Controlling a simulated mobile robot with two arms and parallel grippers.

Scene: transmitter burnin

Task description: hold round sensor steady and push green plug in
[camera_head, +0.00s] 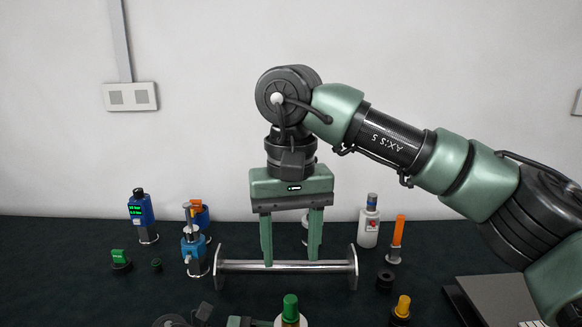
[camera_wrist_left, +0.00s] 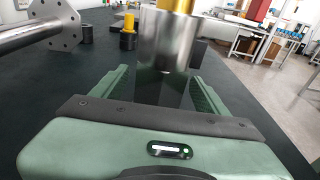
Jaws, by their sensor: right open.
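A green plug (camera_head: 290,305) stands upright at the bottom edge of the head view, on top of a yellow and silver round body cut off by the frame. In the left wrist view, a silver cylinder with a yellow upper part, apparently the round sensor (camera_wrist_left: 168,42), stands ahead of my left gripper (camera_wrist_left: 158,85). Its fingers are open, one on each side, with a gap visible at the left one. The cylinder's top is outside that view. My right gripper (camera_head: 291,262) is open, pointing down at the metal bar, behind the green plug and apart from it.
A metal bar with end flanges (camera_head: 235,267) lies across the table. A yellow-topped part (camera_head: 402,306), black ring (camera_head: 385,280), orange-topped part (camera_head: 397,238) and white bottle (camera_head: 368,230) stand right. Blue devices (camera_head: 142,215) and a green-topped black part (camera_head: 121,262) stand left.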

